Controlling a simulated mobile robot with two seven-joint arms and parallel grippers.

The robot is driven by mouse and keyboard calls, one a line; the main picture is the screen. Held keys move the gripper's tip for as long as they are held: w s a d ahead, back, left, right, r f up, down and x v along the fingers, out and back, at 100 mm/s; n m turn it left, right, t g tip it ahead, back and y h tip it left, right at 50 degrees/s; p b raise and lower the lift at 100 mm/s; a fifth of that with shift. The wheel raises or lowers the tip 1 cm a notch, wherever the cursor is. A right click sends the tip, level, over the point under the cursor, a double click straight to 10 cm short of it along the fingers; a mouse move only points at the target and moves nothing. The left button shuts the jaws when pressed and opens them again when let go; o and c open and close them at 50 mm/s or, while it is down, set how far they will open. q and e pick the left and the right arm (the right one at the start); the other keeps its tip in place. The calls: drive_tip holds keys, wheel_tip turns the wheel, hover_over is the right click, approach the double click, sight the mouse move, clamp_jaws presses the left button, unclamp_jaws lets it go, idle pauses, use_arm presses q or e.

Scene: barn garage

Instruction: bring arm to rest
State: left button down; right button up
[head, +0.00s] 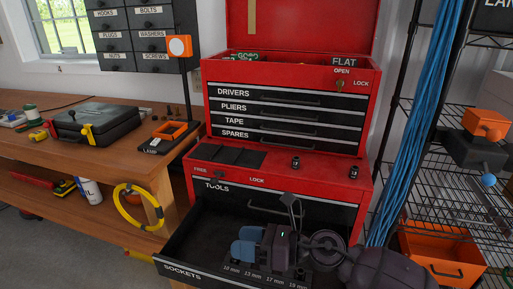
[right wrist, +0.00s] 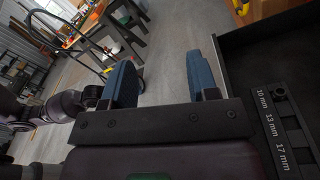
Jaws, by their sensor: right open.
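My right gripper (head: 245,243) is over the open sockets drawer (head: 187,253) of the red tool chest, its arm coming in from the lower right. In the right wrist view its two blue fingers (right wrist: 162,78) stand apart with nothing between them. A dark socket rail (head: 262,275) marked 10, 13, 17 and 19 mm lies in the drawer below the gripper. The rail also shows at the right of the wrist view (right wrist: 283,135), beside the fingers. The arm hides part of the drawer. My left gripper is not in view.
The red tool chest (head: 364,115) stands behind the drawer, its lid up. A wooden workbench (head: 105,160) with a black case (head: 98,118) and a yellow ring (head: 122,205) is at left. Blue cables (head: 420,120), a wire shelf and an orange bin (head: 440,245) are at right.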

drive_tip(key=w+d+m+t+h, duration=0.1)
drive_tip(key=d+m+t, duration=0.25)
drive_tip(key=m, duration=0.35)
drive_tip(key=w+d+r+m+t+h, duration=0.15)
drive_tip(key=m+t, duration=0.25)
drive_tip(key=m, duration=0.4)
drive_tip(key=w+d+m+t+h, duration=0.1)
drive_tip(key=d+m+t, duration=0.25)
drive_tip(key=m, duration=0.35)
drive_tip(key=s+d+f+m+t+h, duration=0.1)
drive_tip(key=d+f+m+t+h, duration=0.1)
drive_tip(key=d+f+m+h, duration=0.9)
drive_tip(key=s+d+f+m+g, duration=0.1)
drive_tip(key=s+d+f+m, duration=0.2)
drive_tip(key=s, duration=0.4)
drive_tip(key=s+d+f+m+g+h, duration=0.1)
drive_tip(key=s+d+f+m+g, duration=0.1)
drive_tip(key=s+f+m, duration=0.4)
drive_tip(key=s+d+f+m+g+h, duration=0.1)
drive_tip(key=s+d+f+m, duration=0.3)
drive_tip(key=s, duration=0.5)
drive_tip(key=shift+s+d+f+g, duration=0.25)
drive_tip(key=shift+d+f+g, duration=0.15)
drive_tip(key=shift+d+g, duration=0.25)
drive_tip(key=shift+a+h, duration=0.15)
drive_tip(key=shift+h, duration=0.1)
